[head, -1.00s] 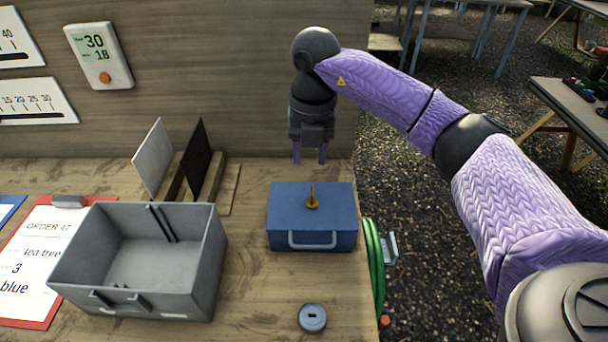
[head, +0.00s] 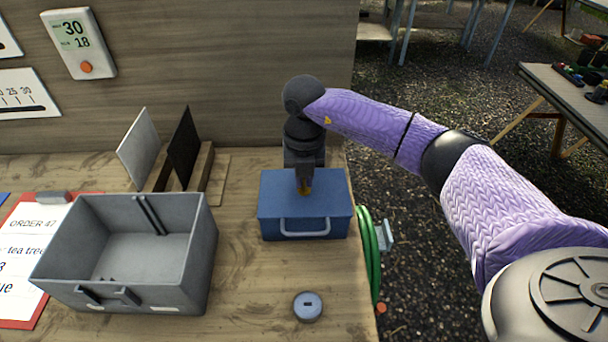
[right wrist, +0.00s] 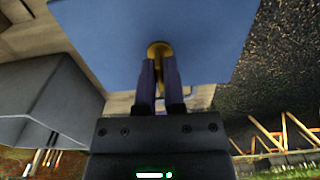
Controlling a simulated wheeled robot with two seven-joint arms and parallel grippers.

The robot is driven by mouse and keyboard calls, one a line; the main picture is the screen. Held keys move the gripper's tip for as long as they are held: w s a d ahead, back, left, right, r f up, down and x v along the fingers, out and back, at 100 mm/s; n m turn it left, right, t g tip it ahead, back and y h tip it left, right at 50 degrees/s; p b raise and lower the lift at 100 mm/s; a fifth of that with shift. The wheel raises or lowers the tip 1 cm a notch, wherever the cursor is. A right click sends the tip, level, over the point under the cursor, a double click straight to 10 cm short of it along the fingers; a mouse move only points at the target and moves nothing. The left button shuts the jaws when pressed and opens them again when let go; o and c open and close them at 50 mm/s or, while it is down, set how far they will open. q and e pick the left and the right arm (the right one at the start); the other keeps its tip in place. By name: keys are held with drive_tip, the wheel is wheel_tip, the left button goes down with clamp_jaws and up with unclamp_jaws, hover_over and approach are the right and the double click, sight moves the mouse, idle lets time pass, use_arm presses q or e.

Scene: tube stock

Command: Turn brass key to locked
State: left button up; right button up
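The brass key (head: 305,190) stands in the lid of the blue box (head: 335,192), mostly hidden by my right gripper in the head view. My right gripper (head: 304,185) reaches straight down onto it from above. In the right wrist view, its two fingers (right wrist: 159,62) are close together on the key, and the round brass part (right wrist: 158,47) shows at their tips above the blue lid (right wrist: 100,35). The key's exact angle cannot be made out. No lock markings are legible. My left gripper is not in view.
A grey open bin (head: 70,235) stands to the left of the box. A black panel (head: 183,146) and a grey panel (head: 139,147) stand upright behind it. A round grey disc (head: 307,306) lies in front, and a green hose (head: 369,255) hangs at the table's right edge.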

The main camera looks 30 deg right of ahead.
clamp_jaws()
drive_tip(key=shift+n, duration=0.3)
drive_tip(key=n, duration=0.2)
drive_tip(key=shift+n, duration=0.4)
drive_tip(key=n, duration=0.5)
drive_tip(key=shift+n+p, duration=0.3)
drive_tip(key=shift+p, duration=0.1)
drive_tip(key=n, duration=0.4)
drive_tip(key=shift+n+b, duration=0.3)
drive_tip(key=shift+n, duration=2.2)
drive_tip(key=o, duration=0.5)
unclamp_jaws()
